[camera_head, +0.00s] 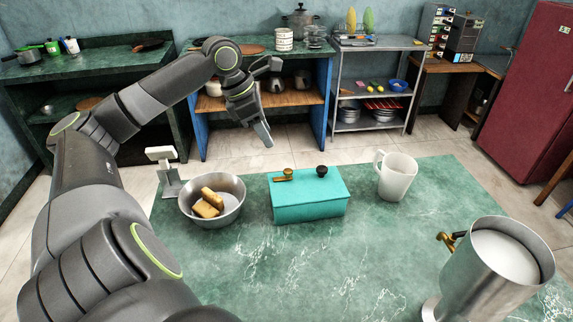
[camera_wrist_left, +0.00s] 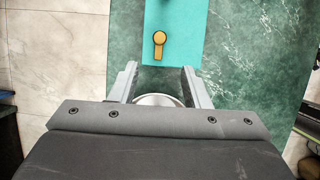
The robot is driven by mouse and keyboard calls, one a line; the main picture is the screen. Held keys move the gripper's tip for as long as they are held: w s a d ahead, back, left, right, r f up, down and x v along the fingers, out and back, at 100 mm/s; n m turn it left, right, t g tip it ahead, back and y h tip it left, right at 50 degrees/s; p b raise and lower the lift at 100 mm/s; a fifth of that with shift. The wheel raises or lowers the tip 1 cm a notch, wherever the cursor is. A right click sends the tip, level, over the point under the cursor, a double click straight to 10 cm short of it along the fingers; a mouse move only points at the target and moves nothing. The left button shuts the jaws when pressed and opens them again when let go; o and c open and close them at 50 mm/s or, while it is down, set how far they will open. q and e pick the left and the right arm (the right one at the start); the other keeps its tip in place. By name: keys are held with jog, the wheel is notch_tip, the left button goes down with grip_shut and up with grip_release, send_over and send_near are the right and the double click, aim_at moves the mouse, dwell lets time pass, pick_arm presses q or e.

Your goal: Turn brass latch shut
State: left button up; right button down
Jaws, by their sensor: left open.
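A teal box (camera_head: 308,205) stands on the green marble table. On its top, near the left end, is the brass latch (camera_head: 284,175), a round boss with a short arm pointing towards the box's left end. In the left wrist view the latch (camera_wrist_left: 159,45) shows on the teal top (camera_wrist_left: 180,15), its arm pointing down the picture towards my gripper. My left gripper (camera_head: 266,138) is raised above and behind the box. Its fingers (camera_wrist_left: 160,70) are apart with nothing between them, clear of the latch. My right gripper is not in view.
A black knob (camera_head: 322,171) sits on the same box top. A metal bowl (camera_head: 232,207) with yellowish blocks and a small stand (camera_head: 167,175) are left of the box. A white mug (camera_head: 397,178) stands to the right. A steel vessel (camera_head: 490,285) with a brass tap stands front right.

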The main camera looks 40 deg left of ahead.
pick_arm(q)
send_near(288, 170)
jog(key=x, duration=0.8)
jog(key=shift+d+f+b, duration=0.1)
jog(key=shift+f+b, duration=0.25)
jog(key=shift+b, duration=0.05)
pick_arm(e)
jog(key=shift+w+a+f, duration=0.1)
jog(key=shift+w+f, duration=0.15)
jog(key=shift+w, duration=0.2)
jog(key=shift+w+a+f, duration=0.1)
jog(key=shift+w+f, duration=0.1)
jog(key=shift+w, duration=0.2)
pick_arm(q)
jog(key=c, duration=0.9)
grip_shut()
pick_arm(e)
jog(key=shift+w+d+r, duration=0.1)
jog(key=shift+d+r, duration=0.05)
